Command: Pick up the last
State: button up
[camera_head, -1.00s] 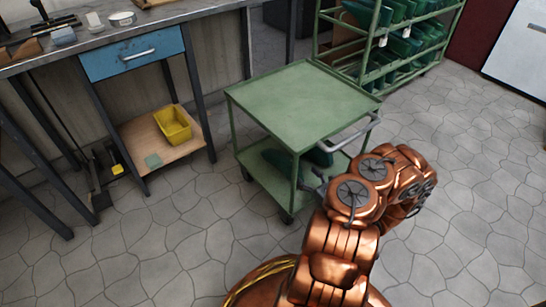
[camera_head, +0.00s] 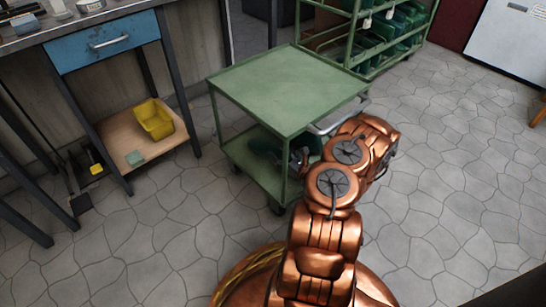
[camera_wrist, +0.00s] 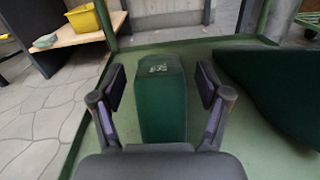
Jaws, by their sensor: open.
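A dark green last (camera_wrist: 162,105) with a pale mark on its top end lies on the lower shelf of the green cart (camera_head: 285,90). In the wrist view my gripper (camera_wrist: 160,84) is open, with one finger on each side of this last and a gap showing at both sides. A second dark green last-like piece (camera_wrist: 275,85) lies to the right of the right finger. In the head view, the green last (camera_head: 264,143) shows partly under the cart's top. My gripper there is mostly hidden by the top and my arm.
The cart's top shelf is bare, above my gripper. Its handle (camera_head: 338,118) is close to my arm. A workbench with a blue drawer (camera_head: 108,42) and a yellow bin (camera_head: 154,120) stands left. A green rack (camera_head: 385,45) stands behind. The right floor is clear.

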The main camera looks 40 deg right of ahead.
jog(key=c, duration=1.2)
jog(key=shift+r, duration=0.15)
jog(key=shift+c, duration=0.2)
jog(key=shift+r+p, duration=0.8)
jog(key=shift+r, duration=0.1)
notch_tip(320, 180, up, 2)
jog(key=shift+w+r+p, duration=0.1)
jog(key=shift+p, duration=0.55)
jog(key=s+d+p, duration=0.4)
jog(key=s+p, duration=0.2)
jog(key=s, duration=0.9)
jog(key=shift+s+r, duration=0.3)
jog(key=shift+r, duration=0.15)
